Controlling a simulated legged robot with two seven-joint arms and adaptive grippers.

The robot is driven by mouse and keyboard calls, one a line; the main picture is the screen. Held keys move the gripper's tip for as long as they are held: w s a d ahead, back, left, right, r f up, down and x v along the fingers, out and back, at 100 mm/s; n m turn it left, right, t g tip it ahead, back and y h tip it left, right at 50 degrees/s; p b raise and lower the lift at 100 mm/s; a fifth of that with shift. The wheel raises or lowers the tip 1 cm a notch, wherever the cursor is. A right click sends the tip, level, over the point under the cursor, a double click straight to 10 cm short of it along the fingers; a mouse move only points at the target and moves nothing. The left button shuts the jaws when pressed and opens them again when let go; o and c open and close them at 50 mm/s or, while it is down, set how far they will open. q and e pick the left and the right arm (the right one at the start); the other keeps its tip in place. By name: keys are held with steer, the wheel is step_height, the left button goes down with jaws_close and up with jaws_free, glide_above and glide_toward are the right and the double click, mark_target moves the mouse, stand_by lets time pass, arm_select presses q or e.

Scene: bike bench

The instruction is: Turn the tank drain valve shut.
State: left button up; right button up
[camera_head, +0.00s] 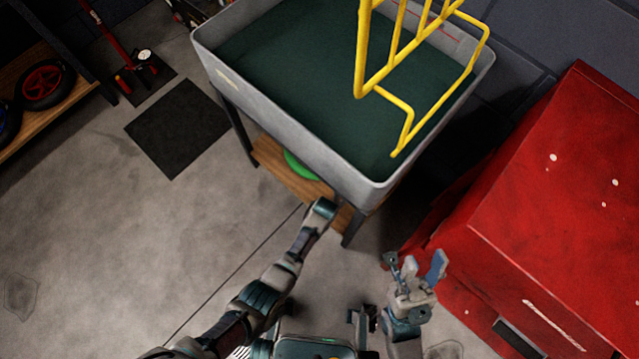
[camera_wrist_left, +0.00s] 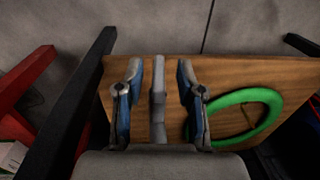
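The grey-walled tank (camera_head: 290,118) holds dark green liquid. I cannot make out its drain valve in the head view. My left arm reaches to below the tank's near wall, and its fingers are hidden there. In the left wrist view my left gripper (camera_wrist_left: 158,64) has two blue-padded fingers spread apart above the wooden shelf. A pale grey bar (camera_wrist_left: 158,98) stands between them, apart from both; I cannot tell whether it is the valve handle or part of the gripper. My right gripper (camera_head: 414,264) is open and empty, between the tank and the red cabinet.
A yellow frame (camera_head: 360,60) stands in the tank. A green ring (camera_wrist_left: 250,108) lies on the shelf (camera_wrist_left: 225,75) under the tank, beside dark legs. The red cabinet (camera_head: 560,190) stands close on the right. A black mat (camera_head: 178,133) lies on open floor at left.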

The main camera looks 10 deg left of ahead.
arm_select(q)
steer(key=shift+d+f, duration=0.1)
steer(key=shift+f, duration=0.45)
steer(key=shift+w+d+r, duration=0.1)
steer(key=shift+d, duration=0.05)
steer(key=shift+a, duration=0.2)
steer(key=shift+c, duration=0.4)
steer(key=shift+a, duration=0.15)
jaws_close()
steer(key=shift+d+t+y, duration=0.25)
steer(key=shift+t+y, duration=0.25)
steer(key=shift+y, duration=0.2)
steer(key=shift+o, duration=0.4)
jaws_free()
